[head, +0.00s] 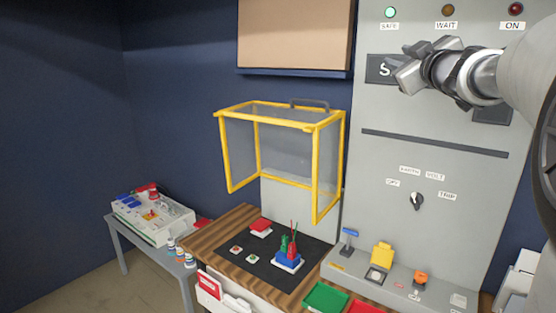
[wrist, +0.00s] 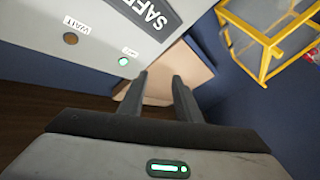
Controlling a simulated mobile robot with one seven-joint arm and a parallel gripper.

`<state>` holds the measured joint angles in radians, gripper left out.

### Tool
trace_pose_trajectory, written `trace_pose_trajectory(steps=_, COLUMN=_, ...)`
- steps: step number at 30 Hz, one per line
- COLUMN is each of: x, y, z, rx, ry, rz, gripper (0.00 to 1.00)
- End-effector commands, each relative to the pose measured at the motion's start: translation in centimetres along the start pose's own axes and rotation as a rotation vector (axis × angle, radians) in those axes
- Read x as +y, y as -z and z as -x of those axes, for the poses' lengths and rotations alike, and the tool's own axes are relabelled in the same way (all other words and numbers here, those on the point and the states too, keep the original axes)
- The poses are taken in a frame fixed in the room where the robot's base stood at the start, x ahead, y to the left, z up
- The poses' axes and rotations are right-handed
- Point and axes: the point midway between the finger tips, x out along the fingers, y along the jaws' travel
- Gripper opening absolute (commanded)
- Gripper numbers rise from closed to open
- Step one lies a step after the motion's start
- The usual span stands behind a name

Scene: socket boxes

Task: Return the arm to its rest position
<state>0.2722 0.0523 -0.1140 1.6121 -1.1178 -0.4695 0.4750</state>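My gripper (head: 398,66) is raised at the upper right of the head view, in front of the tall grey panel (head: 440,145) and partly covering its dark sign. My arm reaches in from the right edge. In the wrist view, the two dark fingers of my gripper (wrist: 158,80) stand apart with a clear gap between them. Nothing shows between the fingers. They point toward a beige board (wrist: 160,92) and the blue wall.
A yellow-framed clear guard (head: 317,175) stands above a wooden bench (head: 215,238) with a black mat, green and red pieces. The panel's lower ledge holds small blue, yellow and orange fixtures. A side table (head: 150,250) stands at left. Free air lies left of my gripper.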

Motion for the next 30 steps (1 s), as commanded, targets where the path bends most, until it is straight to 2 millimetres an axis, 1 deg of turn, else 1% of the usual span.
trace_pose_trajectory(steps=1, x=-0.4, y=0.1, z=2.4, rx=-0.066, ry=-0.054, rz=-0.065, gripper=0.31)
trace_pose_trajectory(steps=2, x=-0.8, y=-0.5, z=4.0, rx=-0.122, ry=-0.083, rz=-0.109, gripper=0.31)
trace_pose_trajectory(steps=3, x=-1.9, y=-1.8, z=6.4, rx=-0.211, ry=-0.111, rz=-0.171, gripper=0.31)
trace_pose_trajectory(steps=5, x=-4.1, y=-4.0, z=10.0, rx=-0.338, ry=-0.123, rz=-0.252, gripper=0.31)
trace_pose_trajectory(steps=6, x=-5.8, y=-5.3, z=12.2, rx=-0.415, ry=-0.118, rz=-0.294, gripper=0.31)
trace_pose_trajectory(steps=8, x=-8.5, y=-7.2, z=15.4, rx=-0.521, ry=-0.095, rz=-0.35, gripper=0.31)
trace_pose_trajectory(steps=9, x=-10.4, y=-8.3, z=17.6, rx=-0.587, ry=-0.075, rz=-0.383, gripper=0.31)
trace_pose_trajectory(steps=11, x=-13.3, y=-9.7, z=20.8, rx=-0.681, ry=-0.034, rz=-0.426, gripper=0.31)
trace_pose_trajectory(steps=12, x=-15.4, y=-10.6, z=23.0, rx=-0.742, ry=-0.001, rz=-0.451, gripper=0.31)
trace_pose_trajectory(steps=14, x=-18.4, y=-11.8, z=26.3, rx=-0.827, ry=0.053, rz=-0.485, gripper=0.31)
trace_pose_trajectory(steps=15, x=-20.3, y=-12.4, z=28.4, rx=-0.88, ry=0.091, rz=-0.504, gripper=0.31)
trace_pose_trajectory(steps=17, x=-23.1, y=-13.2, z=31.4, rx=-0.953, ry=0.15, rz=-0.529, gripper=0.31)
trace_pose_trajectory(steps=18, x=-24.7, y=-13.6, z=33.2, rx=-0.996, ry=0.187, rz=-0.544, gripper=0.31)
trace_pose_trajectory(steps=21, x=-27.9, y=-14.3, z=37.1, rx=-1.08, ry=0.27, rz=-0.568, gripper=0.31)
trace_pose_trajectory(steps=24, x=-29.9, y=-14.6, z=39.5, rx=-1.132, ry=0.326, rz=-0.582, gripper=0.31)
trace_pose_trajectory(steps=27, x=-30.8, y=-14.7, z=40.7, rx=-1.156, ry=0.353, rz=-0.589, gripper=0.31)
trace_pose_trajectory(steps=30, x=-31.0, y=-14.8, z=40.9, rx=-1.161, ry=0.36, rz=-0.59, gripper=0.31)
